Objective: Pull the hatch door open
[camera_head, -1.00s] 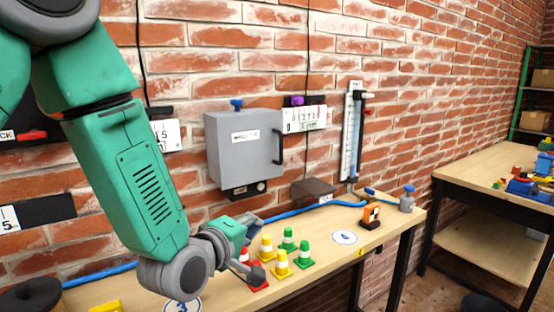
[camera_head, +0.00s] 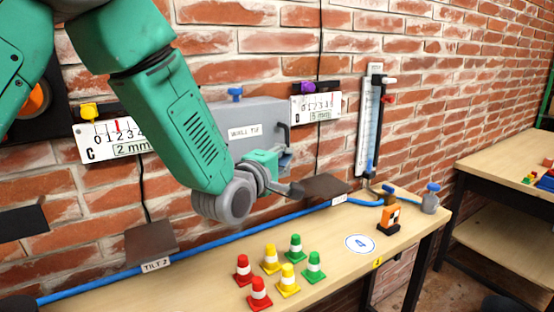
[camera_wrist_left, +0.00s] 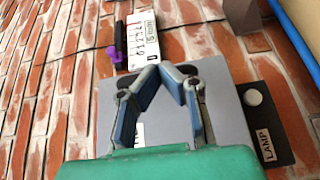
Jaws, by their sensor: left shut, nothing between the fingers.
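The grey hatch door (camera_head: 265,112) is the front of a box on the brick wall. Its label shows, and my left arm covers its left and lower parts. The door looks shut. Its dark handle (camera_head: 285,134) stands at the right edge. My left gripper (camera_head: 291,175) is just below the handle in the head view, shut and empty. My right gripper is not in view.
Small red, yellow and green cones (camera_head: 287,281) stand on the wooden bench (camera_head: 200,285). A blue hose (camera_head: 235,237) runs along its back. A white gauge (camera_head: 316,106) and a tall tube gauge (camera_head: 370,125) hang right of the hatch. A lamp panel (camera_wrist_left: 266,120) adjoins the box.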

